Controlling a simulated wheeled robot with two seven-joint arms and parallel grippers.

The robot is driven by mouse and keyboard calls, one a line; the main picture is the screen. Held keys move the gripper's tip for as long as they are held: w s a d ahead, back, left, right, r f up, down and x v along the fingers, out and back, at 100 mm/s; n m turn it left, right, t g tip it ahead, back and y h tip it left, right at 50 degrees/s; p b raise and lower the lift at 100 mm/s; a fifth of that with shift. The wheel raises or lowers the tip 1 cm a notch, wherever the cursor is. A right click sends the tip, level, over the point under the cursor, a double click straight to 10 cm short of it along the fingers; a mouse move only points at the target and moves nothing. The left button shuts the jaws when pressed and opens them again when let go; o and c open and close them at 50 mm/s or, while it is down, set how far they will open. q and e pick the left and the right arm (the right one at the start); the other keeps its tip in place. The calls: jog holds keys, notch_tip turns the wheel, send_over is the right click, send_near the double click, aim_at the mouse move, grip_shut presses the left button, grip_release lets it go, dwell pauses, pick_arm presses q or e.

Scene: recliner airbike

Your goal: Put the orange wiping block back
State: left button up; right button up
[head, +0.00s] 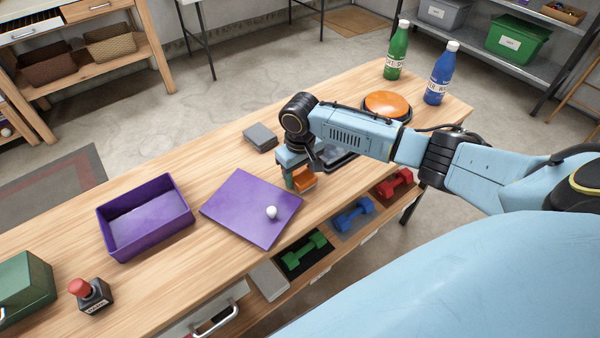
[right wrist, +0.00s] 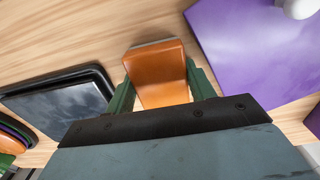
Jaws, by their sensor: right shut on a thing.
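The orange wiping block (head: 305,179) is between the fingers of my right gripper (head: 297,181), over the wooden table near its front edge. The right wrist view shows the block (right wrist: 158,72) with a dark green finger of my right gripper (right wrist: 160,86) on each side. The gripper is shut on it. I cannot tell whether the block touches the table. A black tray (right wrist: 60,105) with a dark glossy surface lies beside the block; my right arm partly hides it in the head view. My left gripper is not in view.
A purple board (head: 240,205) with a white ball (head: 271,212) lies left of the block. A purple bin (head: 145,217), grey block (head: 260,137), orange round button (head: 387,106) and green (head: 397,52) and blue (head: 441,75) bottles stand around. Dumbbells (head: 353,215) sit below the front edge.

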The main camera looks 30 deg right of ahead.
aim_at(300, 173)
jog(key=shift+f, duration=0.1)
jog(key=o, duration=0.9)
notch_tip(300, 173, up, 12)
jog(key=shift+r+p, duration=0.2)
jog(key=shift+p, duration=0.9)
